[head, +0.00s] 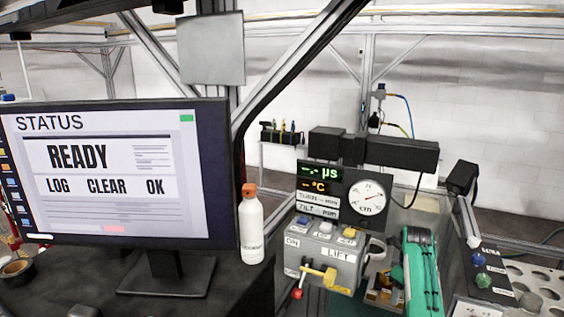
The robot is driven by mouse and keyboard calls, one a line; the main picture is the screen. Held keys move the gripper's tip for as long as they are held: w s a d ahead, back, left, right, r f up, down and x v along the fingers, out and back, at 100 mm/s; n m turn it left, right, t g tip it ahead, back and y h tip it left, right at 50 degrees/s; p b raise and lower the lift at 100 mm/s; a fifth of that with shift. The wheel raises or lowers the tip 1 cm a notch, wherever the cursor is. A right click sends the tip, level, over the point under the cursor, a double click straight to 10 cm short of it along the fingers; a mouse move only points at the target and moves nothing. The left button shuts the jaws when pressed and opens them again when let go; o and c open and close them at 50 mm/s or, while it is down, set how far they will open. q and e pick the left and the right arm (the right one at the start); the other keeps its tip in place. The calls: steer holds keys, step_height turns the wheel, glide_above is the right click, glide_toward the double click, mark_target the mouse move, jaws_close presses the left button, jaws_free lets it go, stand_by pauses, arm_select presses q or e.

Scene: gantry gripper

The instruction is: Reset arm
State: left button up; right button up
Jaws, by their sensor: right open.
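My left gripper is not in view. My right gripper is open, but I cannot pick out its fingertips clearly among the machine parts at the right. No arm of mine comes in from the left. A grey control box (316,257) marked LIFT stands right of centre, with a yellow lever (320,277) and a red knob (297,293) at its front. I see nothing held.
A monitor (110,225) reading READY fills the left. A white bottle (251,230) with an orange cap stands beside it. A black panel (335,190) with a dial stands behind the control box. A black bar (400,157) lies above. A holed plate (540,282) is at right.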

steer(key=s+a+f+n+h, duration=0.1)
steer(key=s+f+n, duration=0.5)
steer(key=f, duration=0.7)
steer(key=s+a+f+n, duration=0.1)
steer(key=s+f+n, duration=0.4)
steer(key=s+f, duration=0.6)
steer(key=s+a+f+n+h, duration=0.1)
steer(key=s+f+n, duration=0.4)
steer(key=f, duration=1.1)
steer(key=s+a+f+n, duration=0.2)
steer(key=s+f+n, duration=0.35)
steer(key=s, duration=0.55)
steer(key=s+a+f+n, duration=0.2)
steer(key=s+f+n, duration=0.2)
steer(key=s+f, duration=0.5)
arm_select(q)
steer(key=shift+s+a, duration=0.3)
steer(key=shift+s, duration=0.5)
arm_select(e)
steer(key=s+a+f+n+t+y, duration=0.1)
steer(key=s+n, duration=0.6)
steer(key=s, duration=1.7)
steer(key=shift+s+a+f+y, duration=0.2)
steer(key=shift+a+f+y, duration=0.35)
steer(key=shift+a, duration=0.4)
